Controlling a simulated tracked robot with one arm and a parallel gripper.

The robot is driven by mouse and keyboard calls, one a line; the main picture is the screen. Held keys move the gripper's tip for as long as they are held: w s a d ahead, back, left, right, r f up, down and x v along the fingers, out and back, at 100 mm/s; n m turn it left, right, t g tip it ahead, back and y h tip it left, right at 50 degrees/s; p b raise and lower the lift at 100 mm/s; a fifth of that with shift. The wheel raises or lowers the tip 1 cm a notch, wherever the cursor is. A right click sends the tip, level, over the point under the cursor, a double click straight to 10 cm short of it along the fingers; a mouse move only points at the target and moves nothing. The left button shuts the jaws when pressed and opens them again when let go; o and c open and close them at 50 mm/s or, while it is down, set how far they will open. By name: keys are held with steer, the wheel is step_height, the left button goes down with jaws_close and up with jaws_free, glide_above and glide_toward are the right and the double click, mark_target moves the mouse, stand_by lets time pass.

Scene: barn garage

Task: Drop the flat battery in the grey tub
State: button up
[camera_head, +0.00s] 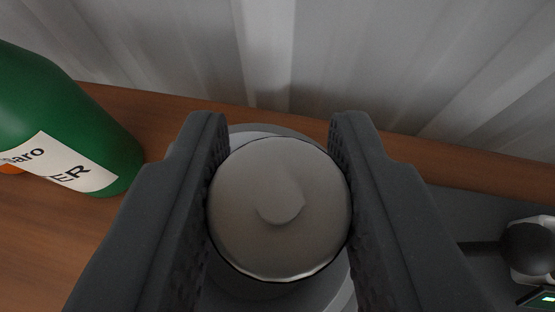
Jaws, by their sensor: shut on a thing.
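The battery (240,205) shows end-on as a round, silver-grey face with a small raised nub in its middle. My gripper (280,190) is shut on it, with one dark ribbed finger on its left side and one on its right. Behind and below the battery is a round grey thing, likely the grey tub (268,130).
A green bottle (75,125) with a white label lies or leans at the left, near my left finger. A dark round knob-like thing (527,247) and a small green-lit display (546,298) are at the right. A corrugated pale wall (300,50) rises behind the wooden surface (130,110).

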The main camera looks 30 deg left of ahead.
mark_target(276, 251)
steer(key=shift+f+b, duration=2.05)
steer(key=shift+f, duration=0.95)
steer(key=o, duration=1.1)
steer(key=shift+o, duration=0.2)
steer(key=shift+r, duration=0.1)
steer(key=shift+s+d+r, duration=0.2)
steer(key=shift+s+r, duration=0.2)
steer(key=shift+s, duration=0.1)
steer(key=p+v, duration=0.1)
steer(key=v, duration=1.1)
steer(key=shift+s, duration=0.2)
